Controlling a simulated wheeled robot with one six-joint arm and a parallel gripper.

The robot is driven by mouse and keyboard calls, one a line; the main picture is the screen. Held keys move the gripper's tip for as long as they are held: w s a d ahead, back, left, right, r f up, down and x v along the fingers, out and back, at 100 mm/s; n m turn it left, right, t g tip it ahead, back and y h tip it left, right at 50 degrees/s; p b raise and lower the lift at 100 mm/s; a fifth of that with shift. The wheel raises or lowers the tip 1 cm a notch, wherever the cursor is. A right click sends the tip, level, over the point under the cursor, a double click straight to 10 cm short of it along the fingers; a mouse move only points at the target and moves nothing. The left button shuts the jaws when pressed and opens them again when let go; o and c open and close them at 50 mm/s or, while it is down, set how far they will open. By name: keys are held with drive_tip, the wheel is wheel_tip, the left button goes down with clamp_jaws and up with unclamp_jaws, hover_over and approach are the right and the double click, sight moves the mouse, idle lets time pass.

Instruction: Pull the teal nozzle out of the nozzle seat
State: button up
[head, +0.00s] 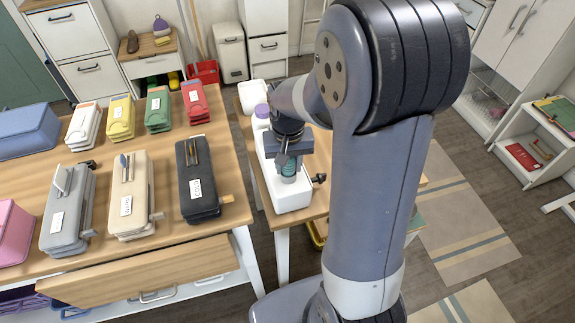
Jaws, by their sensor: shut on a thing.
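The teal nozzle (289,170) shows as a small ribbed teal piece right below my gripper (289,163). My gripper points down and is shut on the nozzle's upper part. The nozzle's lower end meets the top of the white unit (294,197) on the small wooden table. The nozzle seat is mostly hidden there, and I cannot tell how deep the nozzle sits in it. A dark knob (319,178) sticks out on the unit's right side. My arm covers much of the view to the right.
To the left, a larger wooden table (150,245) holds several boxes, including a black one (198,180) nearest my gripper. Its drawer (140,277) is pulled out. A gap separates the tables.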

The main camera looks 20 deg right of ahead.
clamp_jaws()
drive_tip(key=shift+r, duration=0.1)
drive_tip(key=shift+r, duration=0.1)
drive_tip(key=shift+r+p, duration=1.45)
drive_tip(key=shift+r, duration=0.2)
drive_tip(key=shift+r+p, duration=1.2)
drive_tip(key=shift+r, duration=0.3)
